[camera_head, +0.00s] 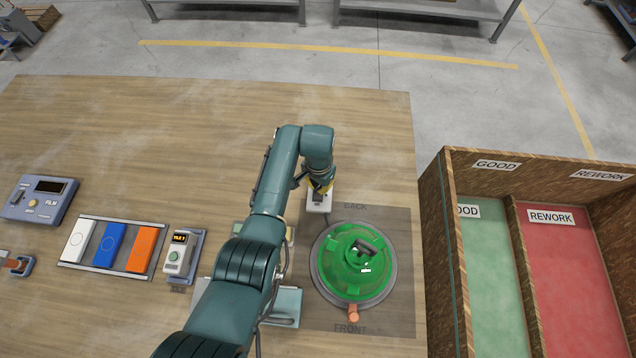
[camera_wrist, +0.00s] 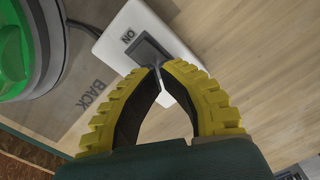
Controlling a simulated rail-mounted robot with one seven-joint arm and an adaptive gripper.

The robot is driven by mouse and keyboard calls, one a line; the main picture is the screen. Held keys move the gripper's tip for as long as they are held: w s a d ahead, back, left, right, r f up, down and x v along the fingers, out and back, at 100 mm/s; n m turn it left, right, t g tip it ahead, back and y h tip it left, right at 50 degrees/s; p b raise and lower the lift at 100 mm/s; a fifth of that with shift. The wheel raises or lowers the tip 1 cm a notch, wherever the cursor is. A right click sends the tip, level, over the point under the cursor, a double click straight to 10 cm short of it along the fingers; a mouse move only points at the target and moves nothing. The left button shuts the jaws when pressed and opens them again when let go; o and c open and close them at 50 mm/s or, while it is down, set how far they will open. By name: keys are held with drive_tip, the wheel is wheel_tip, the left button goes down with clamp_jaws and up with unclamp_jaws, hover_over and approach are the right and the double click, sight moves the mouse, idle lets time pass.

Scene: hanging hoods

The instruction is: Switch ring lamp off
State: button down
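A white switch box (camera_head: 318,204) stands on the table just behind the round green hood. In the wrist view the box (camera_wrist: 112,48) carries a dark rocker (camera_wrist: 148,46) and the word ON beside it. My gripper (camera_wrist: 159,68) has its yellow ribbed fingers closed together at the tips, with nothing seen between them. The tips overlap the rocker's near edge in the wrist view; I cannot tell whether they touch it. In the head view my gripper (camera_head: 320,188) is over the box and partly hides it. The green hood (camera_head: 354,262) sits on a grey ring on the dark mat.
The mat (camera_head: 390,315) is marked BACK and FRONT. A wooden bin (camera_head: 440,215) with GOOD and REWORK compartments stands right. A film device (camera_head: 40,200), a tray (camera_head: 75,263) of white, blue and orange blocks, and a tile device (camera_head: 180,255) are left. The table's back is clear.

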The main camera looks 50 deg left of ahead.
drive_tip(key=shift+r+p, duration=2.25)
drive_tip(key=shift+r, duration=0.5)
drive_tip(key=shift+f, duration=0.1)
